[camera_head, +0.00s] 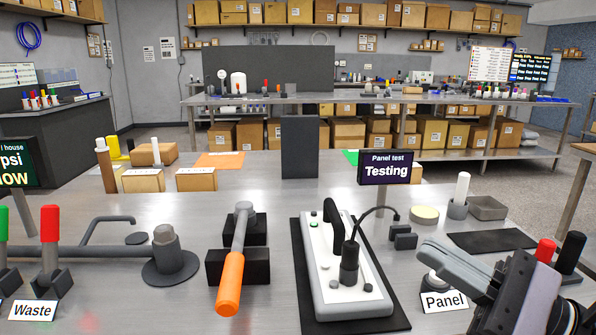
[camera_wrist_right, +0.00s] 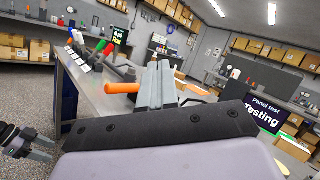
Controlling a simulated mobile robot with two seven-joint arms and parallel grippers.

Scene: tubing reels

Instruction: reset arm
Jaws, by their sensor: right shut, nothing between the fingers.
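My right gripper (camera_head: 432,252) comes in from the lower right in the head view, above the bench near the "Panel" sign. Its fingers are together with nothing between them; they also show in the right wrist view (camera_wrist_right: 160,82), pointing forward. My left gripper is not in the head view. What looks like my left gripper (camera_wrist_right: 38,147) shows small at the lower left of the right wrist view, off the bench. It is too small to tell whether it is open or shut.
On the bench (camera_head: 262,185) stand an orange-handled lever (camera_head: 230,283), a white panel box (camera_head: 342,265) with a black connector and hose, and a grey valve (camera_head: 168,255). A red handle (camera_head: 49,224) stands behind the "Waste" sign (camera_head: 33,310). The "Panel" sign (camera_head: 444,301) is close below my right gripper.

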